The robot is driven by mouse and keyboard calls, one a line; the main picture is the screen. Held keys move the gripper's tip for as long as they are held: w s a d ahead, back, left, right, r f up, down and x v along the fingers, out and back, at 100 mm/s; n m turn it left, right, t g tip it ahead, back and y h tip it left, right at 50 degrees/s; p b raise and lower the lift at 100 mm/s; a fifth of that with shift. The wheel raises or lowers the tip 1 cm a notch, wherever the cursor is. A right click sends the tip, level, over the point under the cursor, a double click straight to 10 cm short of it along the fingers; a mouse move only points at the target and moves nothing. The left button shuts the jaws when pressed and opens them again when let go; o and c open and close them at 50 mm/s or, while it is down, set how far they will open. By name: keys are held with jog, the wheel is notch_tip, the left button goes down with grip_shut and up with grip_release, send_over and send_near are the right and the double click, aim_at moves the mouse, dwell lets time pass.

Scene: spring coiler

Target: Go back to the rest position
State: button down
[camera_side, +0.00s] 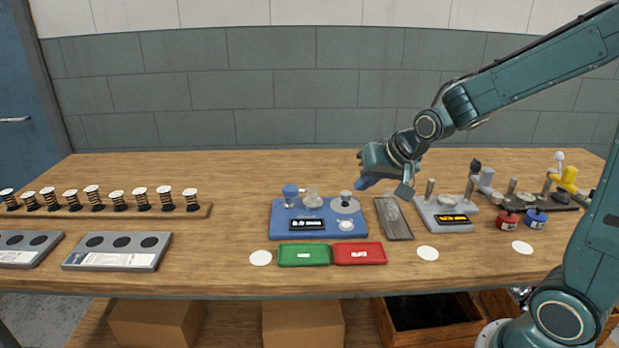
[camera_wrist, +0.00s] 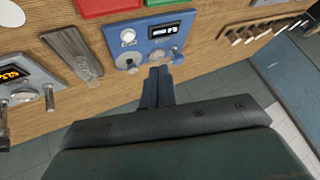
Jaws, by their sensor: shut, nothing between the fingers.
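My gripper (camera_side: 366,184) hangs above the bench, just behind and right of the blue device (camera_side: 283,232), in the side view. In the wrist view its fingers (camera_wrist: 157,84) are together with nothing between them, in front of the blue device (camera_wrist: 127,32). The gripper appears clear of the bench top and of the objects around it. My arm reaches in from the right.
A metal tray (camera_side: 393,218) and a grey device (camera_side: 448,227) stand right of the blue device. Green (camera_side: 303,265) and red (camera_side: 359,264) trays lie in front. A rack (camera_side: 60,211) of several springs is at left. A yellow clamp (camera_side: 567,176) stands far right.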

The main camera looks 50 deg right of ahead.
jog(key=s+a+r+n+g, duration=0.1)
jog(key=s+a+r+n, duration=0.2)
jog(key=s, duration=0.7)
jog(key=s+a+r+n+g, duration=0.1)
jog(key=s+a+r+n, duration=0.2)
jog(key=s, duration=0.8)
jog(key=shift+r+y, duration=0.25)
jog(key=shift+y, duration=0.05)
jog(key=c, duration=2.1)
grip_release()
jog(key=shift+w, duration=0.1)
